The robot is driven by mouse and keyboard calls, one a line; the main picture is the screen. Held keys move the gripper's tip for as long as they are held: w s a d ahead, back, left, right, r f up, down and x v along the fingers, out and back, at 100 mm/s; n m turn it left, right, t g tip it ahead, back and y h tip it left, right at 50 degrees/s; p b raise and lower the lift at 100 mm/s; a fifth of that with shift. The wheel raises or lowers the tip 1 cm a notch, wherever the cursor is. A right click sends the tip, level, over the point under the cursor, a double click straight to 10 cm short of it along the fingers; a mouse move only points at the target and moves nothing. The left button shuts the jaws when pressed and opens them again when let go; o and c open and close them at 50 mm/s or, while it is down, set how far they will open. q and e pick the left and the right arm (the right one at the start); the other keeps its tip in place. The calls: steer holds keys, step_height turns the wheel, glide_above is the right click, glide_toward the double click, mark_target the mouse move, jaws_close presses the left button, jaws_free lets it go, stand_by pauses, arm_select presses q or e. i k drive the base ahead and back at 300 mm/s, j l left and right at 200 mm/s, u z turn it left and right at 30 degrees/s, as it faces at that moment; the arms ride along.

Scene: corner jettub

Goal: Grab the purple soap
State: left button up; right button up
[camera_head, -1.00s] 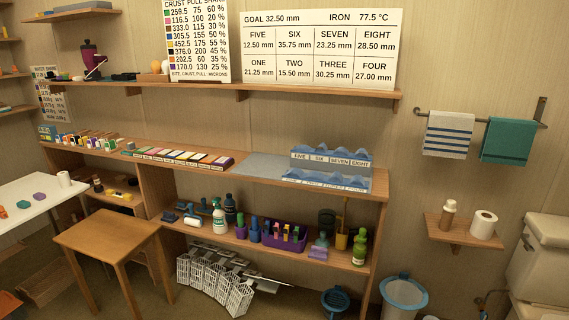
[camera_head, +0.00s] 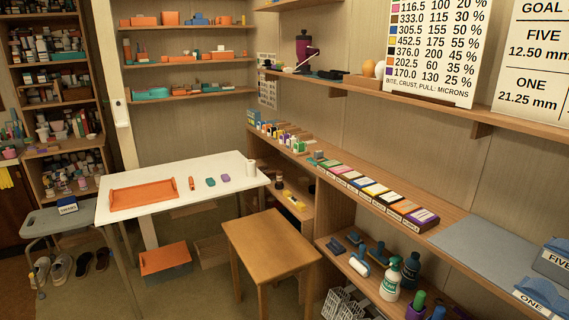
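A small purple piece (camera_head: 225,178), which looks like the purple soap, lies on the white table (camera_head: 150,222). It is right of a small green piece (camera_head: 210,182) and a small orange-red piece (camera_head: 191,183), and left of a white cup-like cylinder (camera_head: 251,168). It is too small to make out its surface. Neither of my grippers is in view, and nothing is seen touching the purple piece.
An orange tray (camera_head: 144,194) lies on the table's left part. A wooden stool (camera_head: 268,242) stands right of the table, below a long shelf with a row of coloured blocks (camera_head: 375,190). An orange bin (camera_head: 165,260) is under the table. Floor shows in front.

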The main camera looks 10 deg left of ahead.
mark_target(225, 178)
steer(key=i+j+u, duration=0.15)
steer(key=i+u, duration=0.6)
steer(key=i, duration=0.25)
